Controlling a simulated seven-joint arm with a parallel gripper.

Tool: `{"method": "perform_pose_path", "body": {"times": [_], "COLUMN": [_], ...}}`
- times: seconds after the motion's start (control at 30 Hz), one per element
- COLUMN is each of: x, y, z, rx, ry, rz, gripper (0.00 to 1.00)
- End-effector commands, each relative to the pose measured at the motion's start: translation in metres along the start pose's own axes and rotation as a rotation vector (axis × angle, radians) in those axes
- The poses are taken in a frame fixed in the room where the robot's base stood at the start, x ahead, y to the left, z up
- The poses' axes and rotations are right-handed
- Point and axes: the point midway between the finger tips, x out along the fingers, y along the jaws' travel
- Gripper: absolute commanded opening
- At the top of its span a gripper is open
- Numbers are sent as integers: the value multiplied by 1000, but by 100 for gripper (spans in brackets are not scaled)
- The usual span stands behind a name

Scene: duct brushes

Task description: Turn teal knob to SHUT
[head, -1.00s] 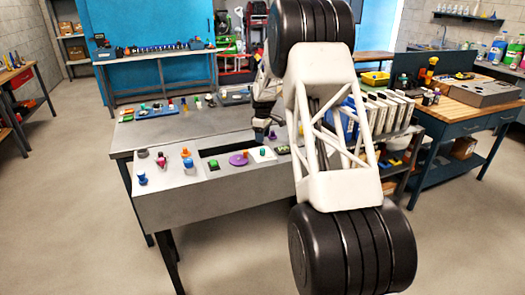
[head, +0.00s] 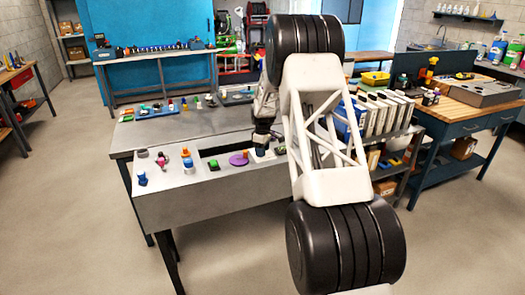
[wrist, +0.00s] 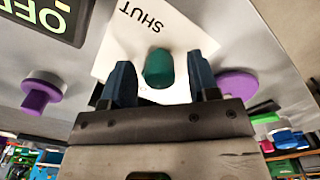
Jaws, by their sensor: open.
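The teal knob (wrist: 159,68) stands on a white plate (wrist: 118,50) printed with the word SHUT, seen upside down in the wrist view. My gripper (wrist: 160,62) is open, with one blue finger on each side of the knob. Gaps show between the knob and both fingers, so it is not clamped. The knob's pointer mark, if any, cannot be made out. In the head view my gripper (head: 262,146) is over the panel's right part and hides most of the knob.
In the wrist view a purple knob (wrist: 40,92) is at left and another purple part (wrist: 237,85) at right. In the head view, several small knobs stand on the grey console (head: 170,208), left of a dark slot.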

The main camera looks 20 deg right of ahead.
Motion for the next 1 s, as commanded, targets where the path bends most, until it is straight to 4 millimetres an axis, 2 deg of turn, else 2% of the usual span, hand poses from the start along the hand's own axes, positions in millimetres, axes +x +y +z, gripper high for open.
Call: {"method": "perform_pose_path", "body": {"times": [0.13, 0.47, 0.77, 1.0], "x": [0, 0, 0, 0], "y": [0, 0, 0, 0], "z": [0, 0, 0, 0], "rx": [0, 0, 25, 118], "ry": [0, 0, 0, 0], "rz": [0, 0, 0, -1], "gripper": [55, 6, 6, 6]}}
